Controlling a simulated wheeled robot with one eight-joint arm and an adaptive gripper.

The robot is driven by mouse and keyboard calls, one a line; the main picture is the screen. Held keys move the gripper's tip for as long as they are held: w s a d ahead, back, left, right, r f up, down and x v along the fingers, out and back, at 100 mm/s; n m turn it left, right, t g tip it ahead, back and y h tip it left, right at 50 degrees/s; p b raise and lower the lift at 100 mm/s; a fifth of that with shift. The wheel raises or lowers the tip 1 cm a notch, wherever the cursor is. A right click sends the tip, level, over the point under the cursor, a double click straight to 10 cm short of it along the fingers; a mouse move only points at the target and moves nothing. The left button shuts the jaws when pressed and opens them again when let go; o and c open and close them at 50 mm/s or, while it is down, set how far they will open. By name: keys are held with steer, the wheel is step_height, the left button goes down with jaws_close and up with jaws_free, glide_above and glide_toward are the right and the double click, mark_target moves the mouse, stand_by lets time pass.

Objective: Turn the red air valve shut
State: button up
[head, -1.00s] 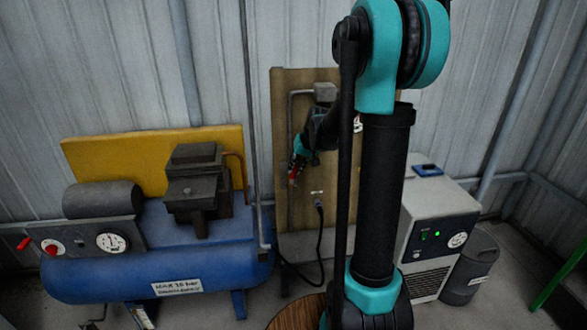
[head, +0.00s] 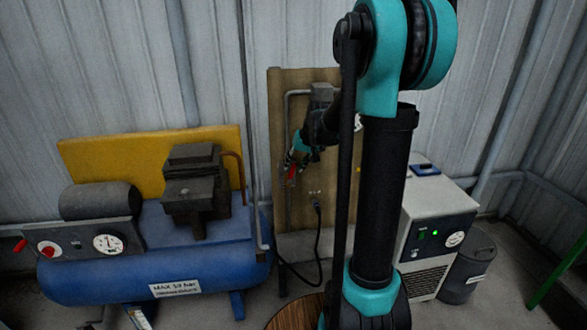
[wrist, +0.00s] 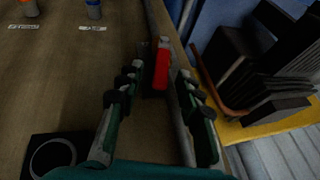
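The red air valve handle (head: 292,171) is on the pipe on the wooden board, below my gripper (head: 291,161) in the head view. In the wrist view the red handle (wrist: 161,69) stands upright in the picture, between the tips of my gripper (wrist: 159,72). The fingers are open, with a gap visible on the left of the handle and a narrower one on the right. I cannot tell whether the right fingertip touches it. The valve body is mostly hidden.
A blue compressor tank (head: 130,280) with a dark motor and yellow panel (head: 110,150) stands left of the board (head: 260,246). A white dryer cabinet (head: 432,225) and a grey bin (head: 470,265) stand right. A black cable (head: 319,245) hangs below a board socket.

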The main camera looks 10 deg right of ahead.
steer(key=v, duration=1)
